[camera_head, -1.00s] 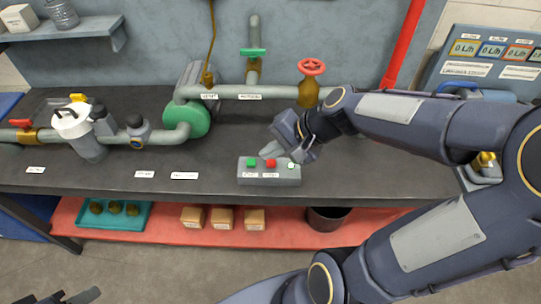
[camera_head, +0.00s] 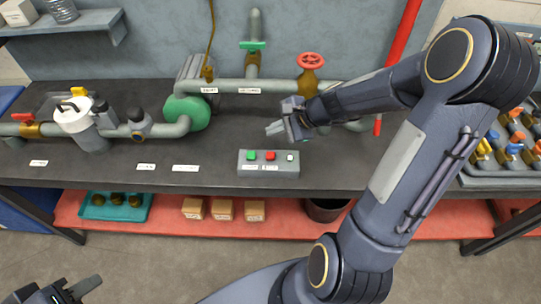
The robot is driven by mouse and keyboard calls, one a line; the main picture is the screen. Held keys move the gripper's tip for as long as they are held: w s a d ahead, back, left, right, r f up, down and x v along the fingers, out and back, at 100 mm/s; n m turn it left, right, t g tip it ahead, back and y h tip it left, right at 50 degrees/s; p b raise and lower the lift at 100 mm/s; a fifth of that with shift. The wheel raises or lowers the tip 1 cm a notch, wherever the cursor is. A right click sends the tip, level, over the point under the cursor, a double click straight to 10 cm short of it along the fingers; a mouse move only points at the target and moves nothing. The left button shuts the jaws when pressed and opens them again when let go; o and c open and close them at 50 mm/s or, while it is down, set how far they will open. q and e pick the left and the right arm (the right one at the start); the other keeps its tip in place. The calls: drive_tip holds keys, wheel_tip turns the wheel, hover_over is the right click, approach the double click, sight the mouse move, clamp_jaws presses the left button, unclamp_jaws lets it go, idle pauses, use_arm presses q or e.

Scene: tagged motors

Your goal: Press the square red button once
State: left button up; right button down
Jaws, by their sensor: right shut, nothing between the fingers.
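The grey button box (camera_head: 267,170) stands near the front edge of the dark workbench. On its top are a green button (camera_head: 251,156), a square red button (camera_head: 270,156) in the middle and a white button (camera_head: 290,156) at the right. My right gripper (camera_head: 272,129) is shut and empty. It is above and behind the box, apart from the red button, which is in plain view. My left gripper (camera_head: 78,291) shows only partly at the bottom left corner, far from the box; its jaws are not clear.
Behind the box run grey pipes with a green pump (camera_head: 187,112), a green valve handle (camera_head: 252,45) and a red handwheel (camera_head: 311,59). A white-topped filter (camera_head: 80,120) stands at left. The bench (camera_head: 215,182) is clear left of the box. A tray of coloured valves (camera_head: 510,145) is at right.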

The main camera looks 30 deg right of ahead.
sight(274, 156)
wheel_tip(274, 156, down, 7)
drive_tip(key=b, duration=0.6)
drive_tip(key=shift+f, duration=0.2)
drive_tip(key=shift+f+b, duration=0.25)
drive_tip(key=shift+b, duration=0.05)
idle(1.2)
drive_tip(key=shift+f+b, duration=0.4)
drive_tip(key=shift+b, duration=0.05)
drive_tip(key=shift+f+b, duration=0.45)
drive_tip(key=shift+b, duration=0.05)
idle(0.6)
drive_tip(key=shift+r, duration=0.1)
drive_tip(key=shift+r+p, duration=0.8)
